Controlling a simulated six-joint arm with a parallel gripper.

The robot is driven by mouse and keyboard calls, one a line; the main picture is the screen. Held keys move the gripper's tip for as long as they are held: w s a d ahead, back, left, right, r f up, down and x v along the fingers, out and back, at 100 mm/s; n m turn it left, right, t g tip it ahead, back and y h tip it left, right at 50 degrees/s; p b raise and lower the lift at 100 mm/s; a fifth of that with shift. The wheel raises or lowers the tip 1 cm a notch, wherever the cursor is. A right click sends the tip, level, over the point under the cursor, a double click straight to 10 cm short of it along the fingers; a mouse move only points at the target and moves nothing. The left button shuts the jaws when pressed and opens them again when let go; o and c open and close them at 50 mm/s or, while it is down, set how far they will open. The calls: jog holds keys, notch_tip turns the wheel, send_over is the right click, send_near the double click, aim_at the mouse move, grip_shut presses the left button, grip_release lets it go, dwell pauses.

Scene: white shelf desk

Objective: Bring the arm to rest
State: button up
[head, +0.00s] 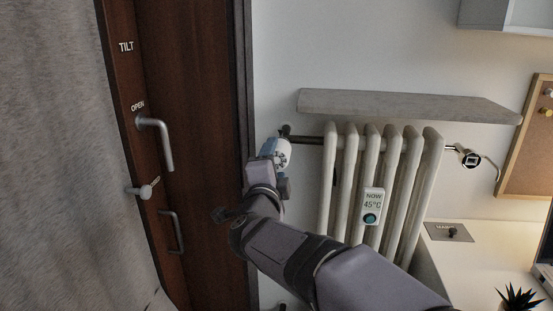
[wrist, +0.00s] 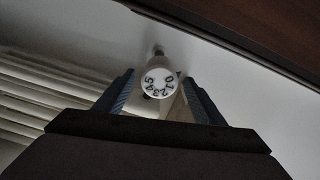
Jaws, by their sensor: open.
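My gripper (head: 268,163) is at the upper left end of my arm, close to the white radiator knob (head: 283,150). In the wrist view my gripper (wrist: 157,88) is open, with one blue finger on each side. The white knob (wrist: 159,82) with its number ring faces the camera between the fingertips. Both fingers look apart from it, but I cannot tell how deep it lies between them. A tan wedge shows beside the right finger. In the head view the gripper partly hides the knob.
The white radiator (head: 385,185) carries a display (head: 372,205) reading 45°C, under a grey shelf (head: 400,105). A brown door or window frame (head: 200,120) with handles (head: 160,140) is at left, beside a grey curtain (head: 60,150). A pale desk (head: 460,265) with a plant is at lower right.

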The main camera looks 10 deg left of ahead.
jog(key=shift+s, duration=0.2)
notch_tip(320, 180, down, 6)
jog(key=s+a+n+g+y+p, duration=0.2)
jog(key=a+g+y+p, duration=0.1)
jog(key=g+y+p, duration=0.25)
jog(key=s+d+f+n+g+h+b, duration=0.1)
jog(key=s+d+f+n+g, duration=0.15)
jog(key=s+d+f, duration=0.35)
jog(key=s+d+f+n+g+h+b, duration=0.15)
jog(key=d+f+n, duration=0.25)
jog(key=f, duration=0.5)
jog(key=s+d+f+n+g+h+b, duration=0.15)
jog(key=s+d+f+n+g, duration=0.25)
jog(key=s+d+f, duration=0.55)
jog(key=s+d+f+n+g+h+b, duration=0.1)
jog(key=s+d+f+n+g+b, duration=0.15)
jog(key=s+d+f+g, duration=0.65)
jog(key=s+r+t+p, duration=0.2)
jog(key=r+p, duration=1.1)
jog(key=r, duration=0.2)
jog(key=s+a+r+t+p, duration=0.1)
jog(key=s+r+t+p, duration=0.1)
jog(key=r+p, duration=1.2)
jog(key=shift+a+r+n, duration=0.15)
jog(key=shift+r+n, duration=0.25)
jog(key=shift+r, duration=0.4)
